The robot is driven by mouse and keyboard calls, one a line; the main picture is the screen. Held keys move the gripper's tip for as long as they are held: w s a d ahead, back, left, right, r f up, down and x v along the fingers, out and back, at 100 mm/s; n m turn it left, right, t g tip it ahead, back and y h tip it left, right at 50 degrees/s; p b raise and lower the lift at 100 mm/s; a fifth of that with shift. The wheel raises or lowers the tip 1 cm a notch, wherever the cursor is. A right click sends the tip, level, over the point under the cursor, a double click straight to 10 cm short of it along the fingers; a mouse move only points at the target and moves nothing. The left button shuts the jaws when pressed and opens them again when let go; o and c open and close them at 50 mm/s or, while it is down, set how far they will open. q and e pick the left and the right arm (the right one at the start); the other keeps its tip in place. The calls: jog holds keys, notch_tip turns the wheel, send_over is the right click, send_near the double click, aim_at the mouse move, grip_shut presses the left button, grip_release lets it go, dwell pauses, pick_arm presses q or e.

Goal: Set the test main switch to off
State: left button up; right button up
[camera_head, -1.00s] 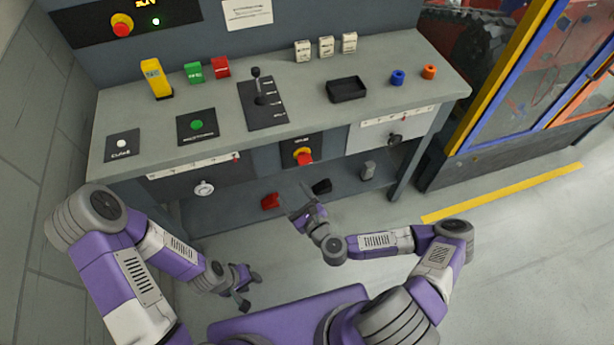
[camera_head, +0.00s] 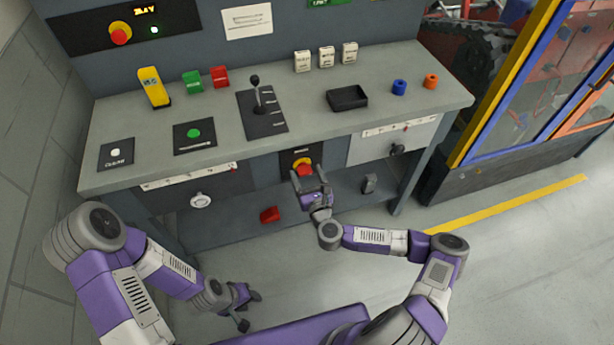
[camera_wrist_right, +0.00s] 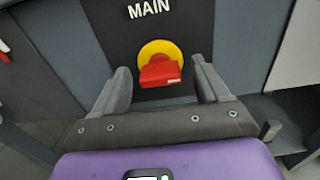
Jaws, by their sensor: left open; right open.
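The main switch (camera_head: 303,166) is a red handle on a round yellow plate, set in a dark panel on the front of the bench. In the right wrist view the red handle (camera_wrist_right: 160,73) lies below the word MAIN, between and beyond the open fingers. My right gripper (camera_head: 311,178) is open in front of the switch and a little below it, its fingers pointing at the panel. It also shows in the right wrist view (camera_wrist_right: 160,88), with nothing held. My left gripper (camera_head: 246,308) is open and empty, low over the floor at the left.
The bench top (camera_head: 220,115) overhangs the switch panel. A drawer front with a round knob (camera_head: 201,201) is left of the switch and another with a dark knob (camera_head: 397,150) is right. A red block (camera_head: 269,215) and a grey block (camera_head: 369,184) stand on the lower shelf.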

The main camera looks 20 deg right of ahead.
jog(key=c, duration=1.1)
jog(key=shift+o, duration=0.2)
